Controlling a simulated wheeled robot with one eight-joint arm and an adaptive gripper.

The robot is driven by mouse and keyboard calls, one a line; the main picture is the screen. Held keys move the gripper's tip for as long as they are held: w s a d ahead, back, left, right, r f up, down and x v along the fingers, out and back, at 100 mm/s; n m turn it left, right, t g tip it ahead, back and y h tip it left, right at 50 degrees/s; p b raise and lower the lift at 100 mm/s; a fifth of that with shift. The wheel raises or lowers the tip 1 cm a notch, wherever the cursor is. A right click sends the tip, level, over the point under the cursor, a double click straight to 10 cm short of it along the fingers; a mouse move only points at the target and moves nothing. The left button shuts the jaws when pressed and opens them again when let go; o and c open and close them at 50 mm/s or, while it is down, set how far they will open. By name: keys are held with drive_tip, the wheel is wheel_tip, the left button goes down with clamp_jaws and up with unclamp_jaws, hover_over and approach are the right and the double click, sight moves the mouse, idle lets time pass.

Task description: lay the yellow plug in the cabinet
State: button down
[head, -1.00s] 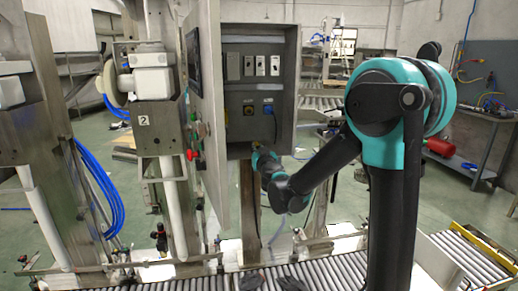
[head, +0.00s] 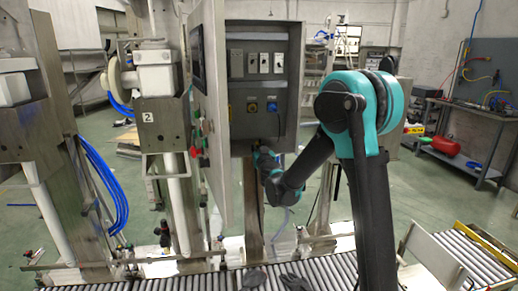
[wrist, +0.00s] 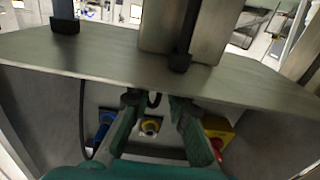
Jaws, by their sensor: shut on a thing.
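The open grey cabinet (head: 240,133) stands in the middle of the head view, its door swung out to the left. My gripper (head: 260,153) is at the cabinet's lower front edge, small and partly hidden by my wrist. In the wrist view my gripper (wrist: 155,101) has its two fingers near the grey metal plate of the cabinet (wrist: 75,72). The plug cannot be made out in the head view. I cannot tell whether it touches the plate.
A blue socket (head: 271,106) and a yellow switch (head: 252,107) sit on the cabinet's back wall. The open door (head: 210,120) bounds the left side. A roller conveyor (head: 215,281) runs below. A dark cable hangs inside the cabinet.

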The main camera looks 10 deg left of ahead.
drive_tip(key=shift+w+f, duration=0.1)
drive_tip(key=c, duration=1.4)
unclamp_jaws()
drive_tip(key=shift+o, duration=0.2)
drive_tip(key=v, duration=1.2)
